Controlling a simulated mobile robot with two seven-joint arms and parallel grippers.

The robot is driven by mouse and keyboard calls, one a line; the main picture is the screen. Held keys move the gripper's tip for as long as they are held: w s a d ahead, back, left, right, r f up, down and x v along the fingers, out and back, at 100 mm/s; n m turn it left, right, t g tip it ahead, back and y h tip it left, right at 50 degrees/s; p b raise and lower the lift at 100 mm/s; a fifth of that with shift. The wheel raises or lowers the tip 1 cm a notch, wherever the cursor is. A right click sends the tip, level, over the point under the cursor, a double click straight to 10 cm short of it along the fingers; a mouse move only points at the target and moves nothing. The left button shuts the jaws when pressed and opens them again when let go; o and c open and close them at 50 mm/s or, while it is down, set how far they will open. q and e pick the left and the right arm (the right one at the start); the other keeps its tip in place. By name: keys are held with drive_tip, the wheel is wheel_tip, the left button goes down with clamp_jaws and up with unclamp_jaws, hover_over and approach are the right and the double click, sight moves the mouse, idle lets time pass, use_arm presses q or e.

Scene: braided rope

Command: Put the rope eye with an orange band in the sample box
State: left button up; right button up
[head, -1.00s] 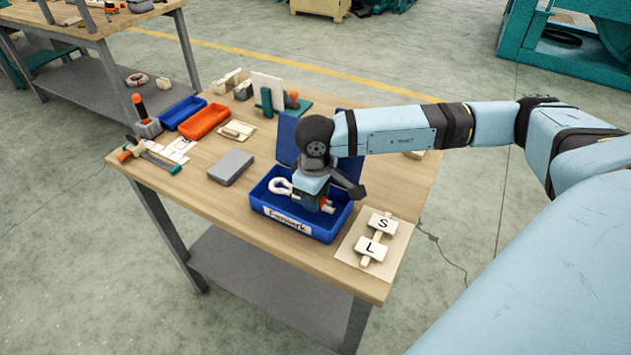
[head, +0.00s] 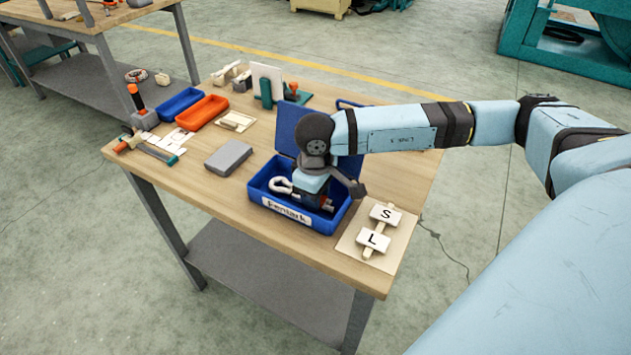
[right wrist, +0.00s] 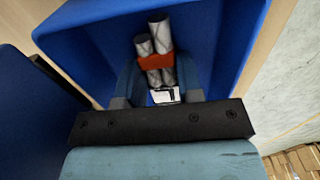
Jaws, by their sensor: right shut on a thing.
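The open blue box (head: 279,211) with a white label on its front stands near the table's front right; I take it as the sample box. My right gripper (head: 314,203) reaches down into it. Whether the rope touches the floor is unclear. My left gripper is out of view.
The box's raised lid (head: 287,128) stands behind it. A board with S and L blocks (head: 352,253) lies close on the right. A grey block (head: 228,157) is to the left. Orange (head: 203,112) and blue (head: 181,104) trays and a hammer (head: 145,149) lie farther left.

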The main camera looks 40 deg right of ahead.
drive_tip(key=shift+f, duration=0.2)
drive_tip(key=o, duration=1)
drive_tip(key=shift+o, duration=0.3)
drive_tip(key=shift+r, duration=0.15)
drive_tip(key=shift+r, duration=1.35)
